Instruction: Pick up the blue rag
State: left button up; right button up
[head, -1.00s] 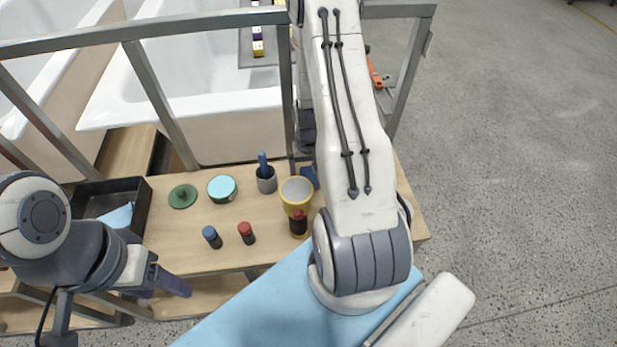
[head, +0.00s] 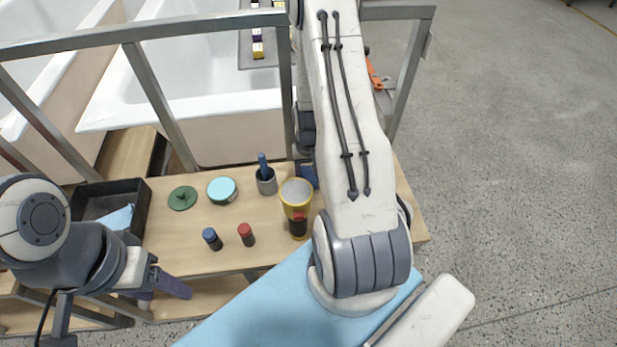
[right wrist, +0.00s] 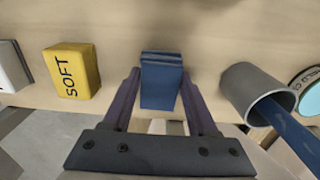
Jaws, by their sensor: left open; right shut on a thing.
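The blue rag (right wrist: 161,82) is a dark blue folded block in the right wrist view. My right gripper (right wrist: 160,98) is shut on it, with one purple finger on each side. I cannot tell whether the rag touches the wooden top. My left gripper (head: 168,287) is open and empty at the table's front edge, left of the middle.
On the wooden table (head: 170,235) stand a yellow cup (head: 296,192), a grey cup (head: 266,184) with a blue handle, a teal-lidded tin (head: 222,190) and small bottles. A black tray (head: 143,207) is at left. A yellow "SOFT" block (right wrist: 72,72) is beside the rag.

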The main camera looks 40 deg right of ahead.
jog(key=r, duration=0.2)
jog(key=s+r, duration=0.1)
jog(key=r, duration=0.1)
jog(key=shift+s, duration=0.1)
jog(key=s+r, duration=0.6)
jog(key=s, duration=0.4)
jog(key=shift+s+a, duration=0.15)
jog(key=shift+s, duration=0.1)
jog(key=shift+r, duration=0.1)
jog(key=o, duration=0.8)
jog(key=shift+c, duration=0.2)
jog(key=c, duration=0.6)
